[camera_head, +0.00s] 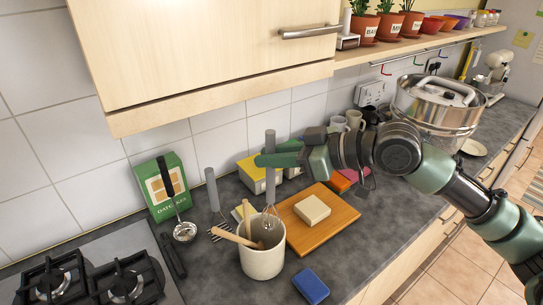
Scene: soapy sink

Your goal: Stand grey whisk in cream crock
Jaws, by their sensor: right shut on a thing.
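The grey whisk (270,184) hangs upright, its thick grey handle up and its wire loops down. My right gripper (265,159), coming in from the right, is shut on the handle. The cream crock (262,262) stands on the dark worktop below, with wooden utensils leaning in it. The whisk's wire end shows at the crock's back right rim; I cannot tell whether it is inside or just behind the opening. My left gripper is not in view.
A wooden board (335,226) with a pale block (312,210) lies right of the crock. A blue sponge (310,287) lies in front. A ladle (184,231), green box (165,205), another grey-handled utensil (212,188) and a gas hob (90,280) are left. A wall cupboard (200,50) overhangs.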

